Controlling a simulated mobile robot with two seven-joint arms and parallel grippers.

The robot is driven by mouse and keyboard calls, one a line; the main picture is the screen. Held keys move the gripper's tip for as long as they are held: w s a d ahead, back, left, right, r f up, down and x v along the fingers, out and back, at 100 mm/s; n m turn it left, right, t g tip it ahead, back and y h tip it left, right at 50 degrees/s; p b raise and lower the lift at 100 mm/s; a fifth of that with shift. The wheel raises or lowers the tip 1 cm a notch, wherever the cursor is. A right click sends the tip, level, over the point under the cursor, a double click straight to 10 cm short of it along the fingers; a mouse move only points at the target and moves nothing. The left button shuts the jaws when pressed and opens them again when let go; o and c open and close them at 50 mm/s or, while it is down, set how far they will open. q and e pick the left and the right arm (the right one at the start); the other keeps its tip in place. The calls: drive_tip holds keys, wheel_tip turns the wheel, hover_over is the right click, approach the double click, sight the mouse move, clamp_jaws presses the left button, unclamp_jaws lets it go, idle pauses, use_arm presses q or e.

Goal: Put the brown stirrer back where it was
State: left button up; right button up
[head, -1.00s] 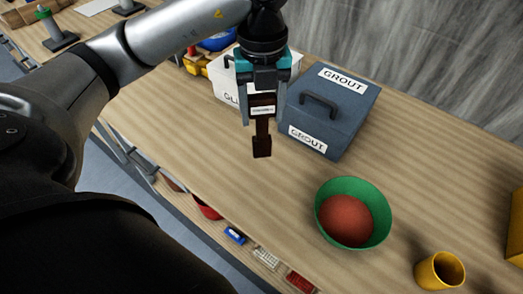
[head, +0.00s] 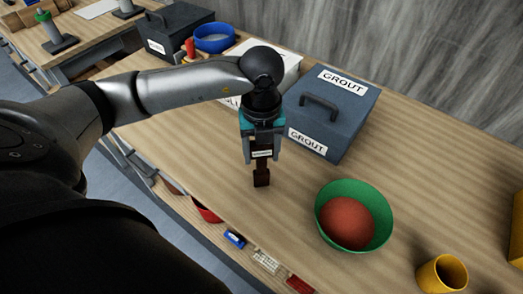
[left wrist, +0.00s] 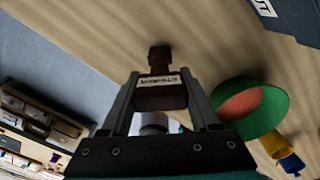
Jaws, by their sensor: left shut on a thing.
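The brown stirrer (head: 262,177) is a dark brown piece with a white label, held upright with its narrow end pointing down. My left gripper (head: 262,155) is shut on it over the wooden bench, left of the green bowl. Whether the stirrer's lower end touches the bench is hard to tell. In the left wrist view the stirrer (left wrist: 160,92) sits between the two fingers of my left gripper (left wrist: 160,100), its label facing the camera. My right gripper is not in view.
A green bowl (head: 382,233) with reddish-brown contents stands to the right, with a yellow cup (head: 428,277) nearby. A blue-grey GROUT box (head: 345,125) and a white box (head: 285,70) stand behind. A blue bowl (head: 214,38) is farther back. Bare wood lies around the stirrer.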

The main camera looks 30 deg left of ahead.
use_arm(q)
drive_tip(key=shift+f, duration=0.2)
drive_tip(key=o, duration=1.4)
drive_tip(key=shift+r, duration=0.1)
wheel_tip(320, 180, up, 12)
drive_tip(key=shift+r, duration=0.2)
